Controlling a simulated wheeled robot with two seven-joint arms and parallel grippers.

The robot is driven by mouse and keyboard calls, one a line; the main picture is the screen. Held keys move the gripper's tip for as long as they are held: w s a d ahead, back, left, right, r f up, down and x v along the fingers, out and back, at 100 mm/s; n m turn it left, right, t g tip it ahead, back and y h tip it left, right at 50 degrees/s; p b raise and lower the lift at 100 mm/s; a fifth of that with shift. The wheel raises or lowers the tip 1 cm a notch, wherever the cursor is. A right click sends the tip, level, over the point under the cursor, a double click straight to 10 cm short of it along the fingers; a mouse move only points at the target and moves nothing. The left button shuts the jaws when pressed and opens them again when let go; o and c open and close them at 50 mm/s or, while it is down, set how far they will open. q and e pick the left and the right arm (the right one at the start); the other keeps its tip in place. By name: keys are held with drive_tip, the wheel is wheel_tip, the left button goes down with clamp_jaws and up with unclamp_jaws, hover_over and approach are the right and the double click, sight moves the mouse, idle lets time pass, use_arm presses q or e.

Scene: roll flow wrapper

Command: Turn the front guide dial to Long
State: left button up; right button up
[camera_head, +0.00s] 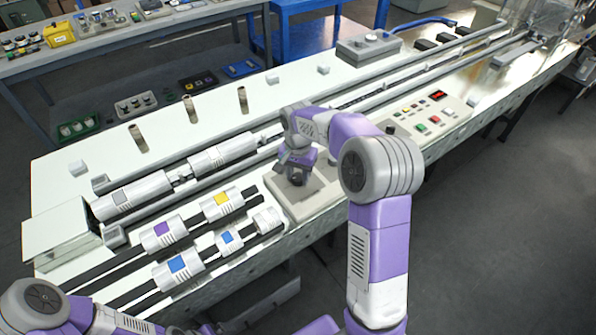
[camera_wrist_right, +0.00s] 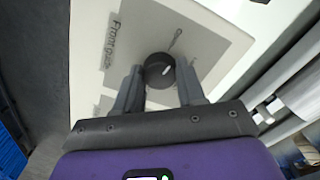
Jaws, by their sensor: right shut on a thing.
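The front guide dial (camera_wrist_right: 157,72) is a dark round knob with a small white mark on its top, in the right wrist view. It sits on a grey plate (camera_wrist_right: 205,45) lettered "Front guide"; a thin dark line with a small symbol runs away from the knob toward the upper right. My right gripper (camera_wrist_right: 159,70) is shut on the dial, one finger on each side. In the head view my right gripper (camera_head: 297,178) points down over the grey plate (camera_head: 312,200) and hides the dial. No "Long" lettering is readable. My left gripper is not seen; only my left arm shows at bottom left.
Left of the plate lie white packs (camera_head: 166,232) with coloured squares on dark rails. Long rails run behind my right gripper. A control panel (camera_head: 432,115) with coloured buttons and a red display stands to the right.

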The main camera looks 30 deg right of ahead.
sight(298, 177)
drive_tip(key=m+p, duration=0.4)
drive_tip(key=m, duration=0.1)
drive_tip(key=shift+r, duration=0.2)
drive_tip(key=shift+f+m+p, duration=0.15)
drive_tip(key=shift+m+p, duration=1.6)
drive_tip(key=shift+m, duration=0.55)
drive_tip(key=o, duration=1.1)
drive_tip(key=shift+c, duration=0.2)
wheel_tip(298, 177, up, 8)
drive_tip(key=shift+f+p, duration=0.25)
drive_tip(key=shift+p, duration=0.75)
